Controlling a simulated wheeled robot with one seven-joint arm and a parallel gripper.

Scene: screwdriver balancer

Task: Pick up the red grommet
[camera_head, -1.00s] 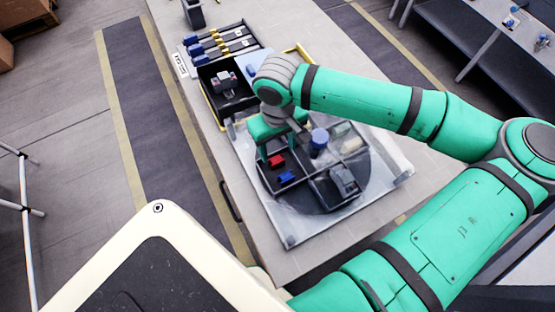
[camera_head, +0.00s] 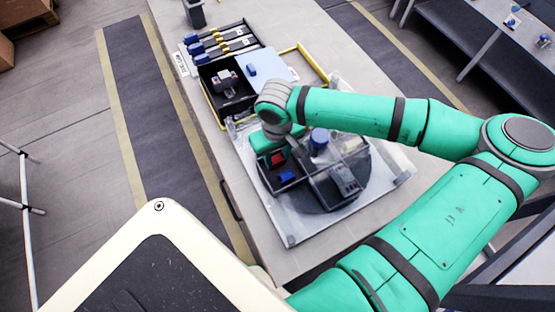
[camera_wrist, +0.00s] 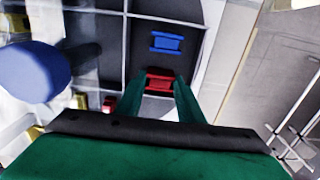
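The red grommet (camera_head: 278,159) lies in a dark compartment of the round divided tray (camera_head: 330,205). In the wrist view the red grommet (camera_wrist: 160,80) shows between the tips of my two green fingers. My gripper (camera_wrist: 159,84) is open, with a finger to each side of the grommet in the picture. I cannot tell whether the fingers touch it or are still above it. In the head view my gripper's green body (camera_head: 266,141) is beside the grommet's compartment, and the fingertips are hidden.
A blue piece (camera_head: 287,176) lies near the grommet in the same tray; it shows in the wrist view (camera_wrist: 167,42) too. A blue-topped post (camera_head: 319,138) stands at the tray's centre. Compartment walls surround the grommet. A black bin (camera_head: 213,72) stands behind.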

